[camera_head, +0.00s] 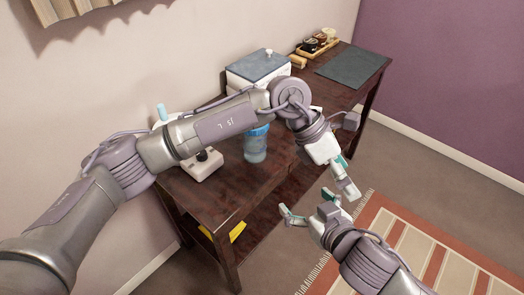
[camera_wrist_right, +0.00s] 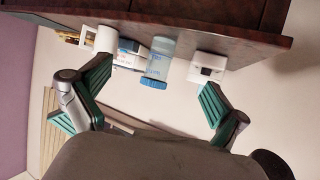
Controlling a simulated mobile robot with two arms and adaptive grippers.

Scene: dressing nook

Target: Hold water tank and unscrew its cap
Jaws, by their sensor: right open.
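The water tank (camera_head: 255,151) is a clear bluish jar with a blue cap (camera_head: 260,128). It stands upright on the dark wooden table, partly behind my left arm. It also shows upside down in the right wrist view (camera_wrist_right: 158,62), between the fingers but farther off, with its cap (camera_wrist_right: 153,83) pointing down in the picture. My left gripper (camera_head: 343,175) hangs over the table's front edge, right of the tank, apart from it; its jaw opening is unclear. My right gripper (camera_head: 309,212) is open and empty in front of the table, lower right of the tank.
The table (camera_head: 222,198) bears a white device (camera_head: 203,166) left of the tank, a white box with a grey lid (camera_head: 258,66), a dark mat (camera_head: 351,66) and a tray of small items (camera_head: 318,42). A yellow thing (camera_head: 237,231) lies on the lower shelf. A striped rug (camera_head: 430,250) covers the floor.

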